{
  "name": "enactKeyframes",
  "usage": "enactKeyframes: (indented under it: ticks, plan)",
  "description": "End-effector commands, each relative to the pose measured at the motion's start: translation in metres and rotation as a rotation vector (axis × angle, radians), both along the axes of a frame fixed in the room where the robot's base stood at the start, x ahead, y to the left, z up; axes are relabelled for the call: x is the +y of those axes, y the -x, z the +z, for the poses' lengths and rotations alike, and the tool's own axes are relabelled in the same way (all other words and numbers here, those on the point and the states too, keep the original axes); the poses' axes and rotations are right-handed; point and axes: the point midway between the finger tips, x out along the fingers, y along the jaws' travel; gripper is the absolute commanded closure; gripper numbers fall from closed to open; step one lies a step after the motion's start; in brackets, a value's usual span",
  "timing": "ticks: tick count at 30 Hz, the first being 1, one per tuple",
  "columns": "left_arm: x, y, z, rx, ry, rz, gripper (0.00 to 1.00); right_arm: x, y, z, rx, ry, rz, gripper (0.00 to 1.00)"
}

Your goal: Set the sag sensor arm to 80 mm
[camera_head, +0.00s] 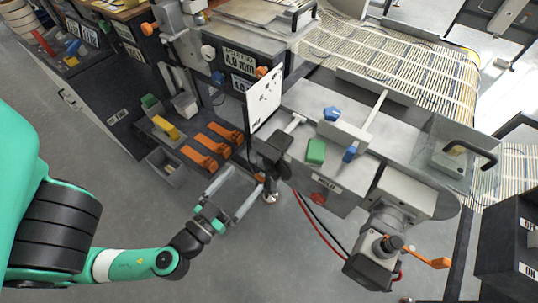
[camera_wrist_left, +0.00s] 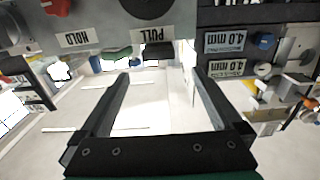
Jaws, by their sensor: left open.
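No part is labelled as the sag sensor arm, and no 80 mm mark is readable. A silver rod (camera_head: 376,108) runs through a pale block (camera_head: 343,134) with blue knobs (camera_head: 332,114) on the grey machine top; I cannot tell whether this is the sensor arm. My left gripper (camera_head: 245,180) is open and empty, in front of the machine and beside a dark block (camera_head: 274,148) at its near edge. In the left wrist view the fingers (camera_wrist_left: 157,77) stand apart with nothing between them. My right gripper is not in view.
A white upright panel (camera_head: 264,97) stands behind the gripper. Orange-handled clamps (camera_head: 200,162) lie at left. A green block (camera_head: 316,151) sits on the machine. Labels PULL (camera_wrist_left: 152,35) and HOLD (camera_wrist_left: 80,38) show in the wrist view. Floor is clear below the gripper.

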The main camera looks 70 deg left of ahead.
Motion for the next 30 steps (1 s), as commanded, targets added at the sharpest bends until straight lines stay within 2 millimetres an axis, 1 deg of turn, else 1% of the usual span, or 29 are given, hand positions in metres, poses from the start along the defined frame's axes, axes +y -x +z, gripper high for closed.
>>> enactKeyframes:
  ticks: [5,11,17,18,22,25,30]
  plan:
    - [0.005,-0.006,0.001,0.003,0.002,0.008,0.0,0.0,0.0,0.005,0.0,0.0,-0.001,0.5]
    - [0.017,-0.022,0.003,-0.002,0.003,0.012,0.0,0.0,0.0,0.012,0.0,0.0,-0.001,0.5]
    - [0.039,-0.053,0.008,-0.006,0.002,0.01,0.0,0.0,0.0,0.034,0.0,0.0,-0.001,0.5]
    - [0.044,-0.062,0.008,-0.005,0.002,0.008,0.0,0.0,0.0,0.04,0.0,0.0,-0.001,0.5]
    - [0.057,-0.082,0.005,-0.004,0.002,0.004,0.0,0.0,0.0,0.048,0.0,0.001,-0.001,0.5]
    - [0.063,-0.091,0.003,-0.003,0.001,0.003,0.0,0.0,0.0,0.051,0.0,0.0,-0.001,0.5]
    - [0.066,-0.096,0.001,-0.003,0.002,0.001,0.0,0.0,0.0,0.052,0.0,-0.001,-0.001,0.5]
